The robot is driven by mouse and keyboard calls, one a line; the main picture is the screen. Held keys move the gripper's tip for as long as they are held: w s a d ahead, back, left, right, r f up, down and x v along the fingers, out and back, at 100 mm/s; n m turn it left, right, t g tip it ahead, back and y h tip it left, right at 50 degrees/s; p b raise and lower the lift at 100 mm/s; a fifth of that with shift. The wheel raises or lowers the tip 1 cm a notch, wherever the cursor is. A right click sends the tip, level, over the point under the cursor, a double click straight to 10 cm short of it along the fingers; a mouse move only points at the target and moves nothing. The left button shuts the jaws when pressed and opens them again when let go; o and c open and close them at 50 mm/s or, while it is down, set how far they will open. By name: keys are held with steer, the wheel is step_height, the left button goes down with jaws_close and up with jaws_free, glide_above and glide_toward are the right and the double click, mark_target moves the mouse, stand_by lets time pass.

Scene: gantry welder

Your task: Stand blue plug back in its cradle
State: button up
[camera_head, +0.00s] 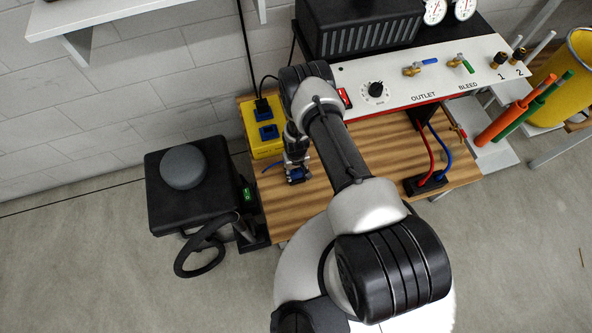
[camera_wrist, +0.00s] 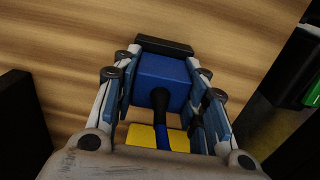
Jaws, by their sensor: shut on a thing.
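The blue plug (camera_wrist: 162,73) is a blue block with a black cable boot and a blue cable. It sits between the fingers of my gripper (camera_wrist: 165,84), which is shut on it. In the head view the plug (camera_head: 296,175) and my gripper (camera_head: 296,163) are low over the left part of the wooden bench top. A dark bar (camera_wrist: 163,46) shows just beyond the plug in the wrist view; I cannot tell whether it belongs to the cradle. I cannot tell whether the plug touches anything below it.
The wooden bench (camera_head: 300,196) is bare around the gripper. A black block (camera_head: 425,186) with red and blue cables is at right.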

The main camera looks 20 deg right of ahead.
steer(key=o, duration=1.2)
step_height(320, 180, up, 12)
steer(key=shift+r, duration=0.1)
